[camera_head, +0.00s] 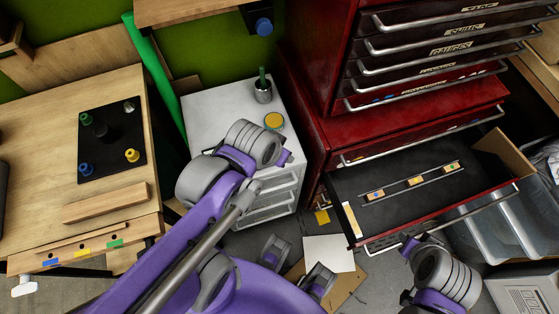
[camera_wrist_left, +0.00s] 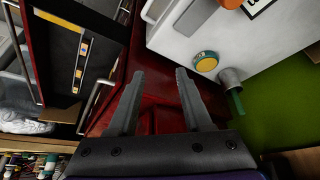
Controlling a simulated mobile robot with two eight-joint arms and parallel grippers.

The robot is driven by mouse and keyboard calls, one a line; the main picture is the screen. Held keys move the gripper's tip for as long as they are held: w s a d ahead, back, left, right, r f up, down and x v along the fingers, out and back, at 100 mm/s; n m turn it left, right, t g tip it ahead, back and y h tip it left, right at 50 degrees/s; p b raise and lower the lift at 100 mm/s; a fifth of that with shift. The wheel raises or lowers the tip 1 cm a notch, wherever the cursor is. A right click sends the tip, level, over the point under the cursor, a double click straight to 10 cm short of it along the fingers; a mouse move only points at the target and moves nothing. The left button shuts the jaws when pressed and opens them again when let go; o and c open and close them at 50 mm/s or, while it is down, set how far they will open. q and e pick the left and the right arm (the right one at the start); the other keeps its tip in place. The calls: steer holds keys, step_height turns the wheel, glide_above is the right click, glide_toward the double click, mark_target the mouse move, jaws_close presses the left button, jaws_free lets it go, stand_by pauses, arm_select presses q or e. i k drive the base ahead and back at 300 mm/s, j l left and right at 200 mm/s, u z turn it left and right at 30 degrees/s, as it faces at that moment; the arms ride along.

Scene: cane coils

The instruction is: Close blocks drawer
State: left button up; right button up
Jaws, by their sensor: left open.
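One drawer (camera_head: 445,217) of the red tool chest (camera_head: 330,130) is pulled far out, with a dark lining and a red front edge. A strip with several yellow-marked pieces (camera_head: 415,181) lies in it, and a pale strip is near its left end. I cannot read a blocks label on it. The open drawer also shows at upper left in the left wrist view (camera_wrist_left: 62,50). My left gripper (camera_wrist_left: 160,72) is open and empty, over the red chest surface and right of the drawer in that view. My right arm shows at lower right in the head view, but its fingers do not.
A white cabinet (camera_head: 205,100) with a cup (camera_head: 263,92) and a yellow-topped tin (camera_head: 274,120) stands left of the chest. A wooden bench (camera_head: 50,150) is at left. Clear plastic bins (camera_head: 490,235) stand under and right of the drawer. The upper chest drawers look shut.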

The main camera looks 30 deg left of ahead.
mark_target(481, 172)
steer(key=k+l+z, duration=0.15)
steer(key=z, duration=0.25)
steer(key=k+l+z, duration=0.15)
steer(key=l+z, duration=0.25)
steer(key=i+u, duration=0.1)
